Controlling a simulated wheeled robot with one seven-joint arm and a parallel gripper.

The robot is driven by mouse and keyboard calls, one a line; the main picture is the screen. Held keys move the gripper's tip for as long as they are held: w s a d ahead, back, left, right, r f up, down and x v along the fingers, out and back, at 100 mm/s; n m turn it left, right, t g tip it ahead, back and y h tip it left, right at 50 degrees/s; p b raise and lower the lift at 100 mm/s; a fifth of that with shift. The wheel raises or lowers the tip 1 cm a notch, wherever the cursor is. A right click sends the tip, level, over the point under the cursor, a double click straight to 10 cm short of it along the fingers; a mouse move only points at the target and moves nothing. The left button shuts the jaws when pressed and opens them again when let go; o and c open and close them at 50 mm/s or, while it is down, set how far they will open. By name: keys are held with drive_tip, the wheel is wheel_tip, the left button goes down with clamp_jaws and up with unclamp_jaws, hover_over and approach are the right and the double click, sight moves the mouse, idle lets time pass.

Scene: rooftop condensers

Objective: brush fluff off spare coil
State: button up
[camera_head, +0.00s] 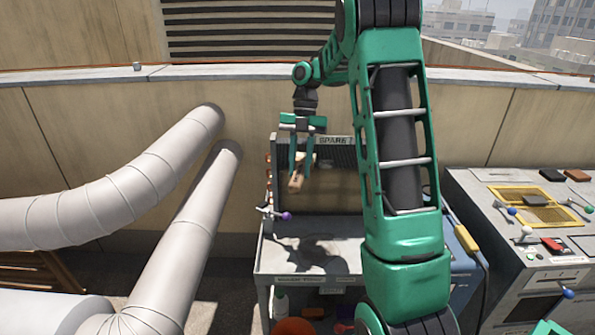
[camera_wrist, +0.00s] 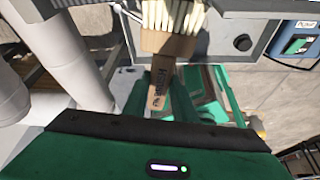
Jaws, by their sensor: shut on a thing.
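The spare coil (camera_head: 340,188) stands upright at the back of a grey cart in the head view, under a "SPARE" label. Its upper part shows dark fins, and a tan layer that looks like fluff covers the lower face. My arm hides its right side. My gripper (camera_head: 302,164) is in front of the coil's left part, shut on a wooden brush (camera_head: 296,182). In the wrist view the brush handle (camera_wrist: 160,88) lies between the green fingers, with pale bristles (camera_wrist: 172,14) at the top edge. I cannot tell whether the bristles touch the coil.
The grey cart (camera_head: 310,262) has a bare top with a shadow on it. A purple-knobbed lever (camera_head: 285,216) sits at its left edge. Large pale pipes (camera_head: 180,235) run on the left. A grey console (camera_head: 520,225) with switches stands on the right. A wall (camera_head: 60,130) closes the back.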

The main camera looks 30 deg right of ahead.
drive_tip(key=shift+w+f, duration=0.1)
drive_tip(key=shift+f, duration=2.05)
idle(0.5)
idle(1.9)
drive_tip(key=shift+r, duration=0.15)
drive_tip(key=shift+r, duration=2)
idle(0.6)
drive_tip(key=shift+a, duration=0.1)
drive_tip(key=shift+s+a, duration=0.45)
drive_tip(key=shift+s, duration=0.4)
